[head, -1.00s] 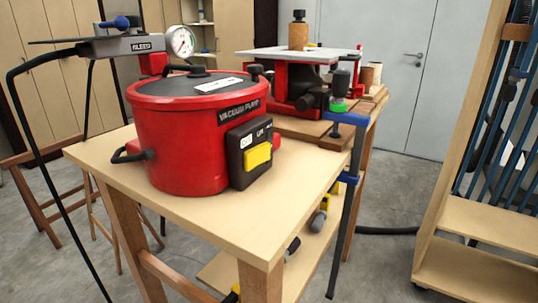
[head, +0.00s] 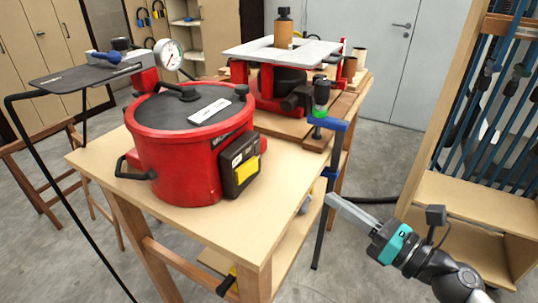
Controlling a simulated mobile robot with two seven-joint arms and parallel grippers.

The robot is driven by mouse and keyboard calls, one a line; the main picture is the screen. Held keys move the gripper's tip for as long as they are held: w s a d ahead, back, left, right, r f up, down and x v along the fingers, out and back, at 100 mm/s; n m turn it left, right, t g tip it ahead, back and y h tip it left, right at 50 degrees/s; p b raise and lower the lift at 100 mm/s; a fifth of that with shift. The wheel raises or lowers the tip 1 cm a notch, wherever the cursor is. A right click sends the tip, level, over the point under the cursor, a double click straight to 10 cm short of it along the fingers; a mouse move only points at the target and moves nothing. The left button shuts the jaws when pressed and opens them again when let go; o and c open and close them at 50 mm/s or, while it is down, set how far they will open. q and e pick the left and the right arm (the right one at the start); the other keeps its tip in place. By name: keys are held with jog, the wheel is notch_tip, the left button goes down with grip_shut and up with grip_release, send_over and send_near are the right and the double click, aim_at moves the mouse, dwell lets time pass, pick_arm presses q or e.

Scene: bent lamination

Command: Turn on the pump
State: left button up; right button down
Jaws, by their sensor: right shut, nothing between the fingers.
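The red vacuum pump (head: 175,160) stands upright on a light wooden table (head: 205,227). A black control box (head: 229,174) with a yellow switch (head: 246,169) is on its right front side. A pressure gauge (head: 168,55) and a grey plate with a blue valve handle (head: 103,57) are at its upper left. My right gripper (head: 330,202) is at the lower right, shut and empty. It points left toward the table and is well apart from the pump. My left gripper is not in view.
A router table (head: 283,53) with a bottle (head: 283,28) on top stands behind the pump. A blue clamp (head: 328,124) is at the bench edge. A wooden rack of blue clamps (head: 490,110) is at the right. Open floor lies between rack and table.

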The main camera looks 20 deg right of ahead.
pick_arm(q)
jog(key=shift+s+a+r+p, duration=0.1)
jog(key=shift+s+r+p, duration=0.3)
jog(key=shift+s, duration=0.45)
pick_arm(e)
jog(key=r+n, duration=0.1)
jog(key=n, duration=0.1)
jog(key=s+a+n+g+y, duration=0.1)
jog(key=s+a+r+n+g, duration=0.1)
jog(key=n, duration=0.1)
jog(key=shift+a+r+n+y, duration=0.1)
jog(key=shift+r+n+y, duration=0.2)
jog(key=shift+y, duration=0.1)
jog(key=shift+w, duration=0.1)
jog(key=p, duration=0.3)
send_near(256, 165)
jog(key=x, duration=0.5)
jog(key=shift+w, duration=0.15)
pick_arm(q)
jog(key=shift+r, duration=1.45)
pick_arm(e)
jog(key=shift+x, duration=0.8)
